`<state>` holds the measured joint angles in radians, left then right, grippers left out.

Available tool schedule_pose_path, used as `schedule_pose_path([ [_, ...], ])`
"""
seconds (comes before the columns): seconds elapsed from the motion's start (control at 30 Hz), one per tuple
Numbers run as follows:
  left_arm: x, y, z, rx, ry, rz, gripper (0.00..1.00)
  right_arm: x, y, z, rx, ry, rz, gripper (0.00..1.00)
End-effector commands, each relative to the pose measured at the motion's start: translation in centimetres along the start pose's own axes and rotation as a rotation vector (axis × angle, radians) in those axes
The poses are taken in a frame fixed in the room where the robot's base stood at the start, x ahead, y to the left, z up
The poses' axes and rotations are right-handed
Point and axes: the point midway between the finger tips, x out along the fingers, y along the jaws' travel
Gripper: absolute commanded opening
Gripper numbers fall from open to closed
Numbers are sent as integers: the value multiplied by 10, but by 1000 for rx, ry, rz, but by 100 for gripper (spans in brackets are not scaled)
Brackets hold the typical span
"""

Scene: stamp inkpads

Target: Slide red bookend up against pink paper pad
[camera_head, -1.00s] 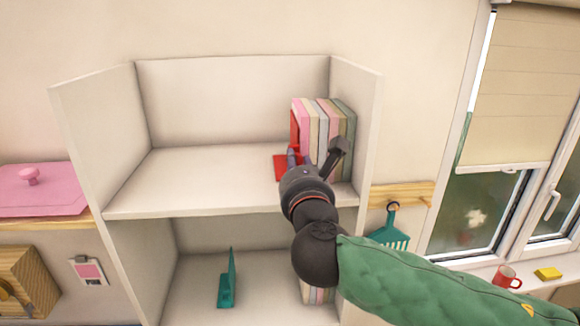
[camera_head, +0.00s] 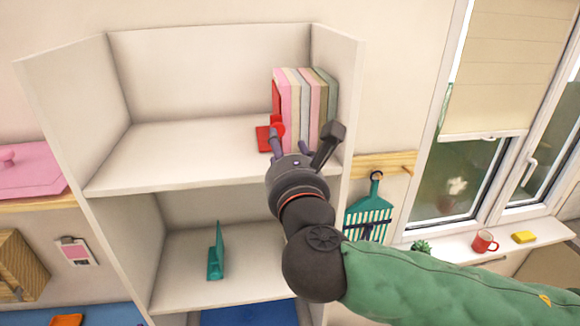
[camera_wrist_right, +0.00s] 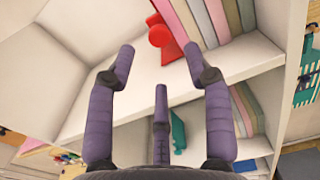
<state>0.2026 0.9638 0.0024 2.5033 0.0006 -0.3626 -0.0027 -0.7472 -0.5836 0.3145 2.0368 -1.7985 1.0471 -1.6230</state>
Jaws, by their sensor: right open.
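The red bookend (camera_head: 263,139) stands on the upper shelf at the left end of a row of pads. Its upright plate appears to rest flat against the pink paper pad (camera_head: 287,112), with no gap that I can see. The bookend (camera_wrist_right: 162,40) and the pink pad (camera_wrist_right: 182,20) also show at the top of the right wrist view. My right gripper (camera_head: 300,148) is open and empty, in front of the row and slightly below it. In the wrist view its spread fingers (camera_wrist_right: 160,65) are apart from the bookend. My left gripper is out of view.
Several more pads (camera_head: 318,80) fill the shelf's right end up to the side wall (camera_head: 338,90). The upper shelf (camera_head: 180,150) is bare to the left. A teal bookend (camera_head: 216,258) stands on the lower shelf. A teal dustpan-like tool (camera_head: 368,215) hangs on the right.

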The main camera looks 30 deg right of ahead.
Motion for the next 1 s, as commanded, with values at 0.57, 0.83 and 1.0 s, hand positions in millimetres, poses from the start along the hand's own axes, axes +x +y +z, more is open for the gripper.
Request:
schedule_pose_path([
  [0.57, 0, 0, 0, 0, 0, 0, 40, -55, 0, 0, 0, -1, 0, 52],
  [0.83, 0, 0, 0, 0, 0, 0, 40, -57, 0, 0, 0, 0, -1, 52],
  [1.0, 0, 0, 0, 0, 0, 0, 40, -57, 0, 0, 0, 0, -1, 52],
])
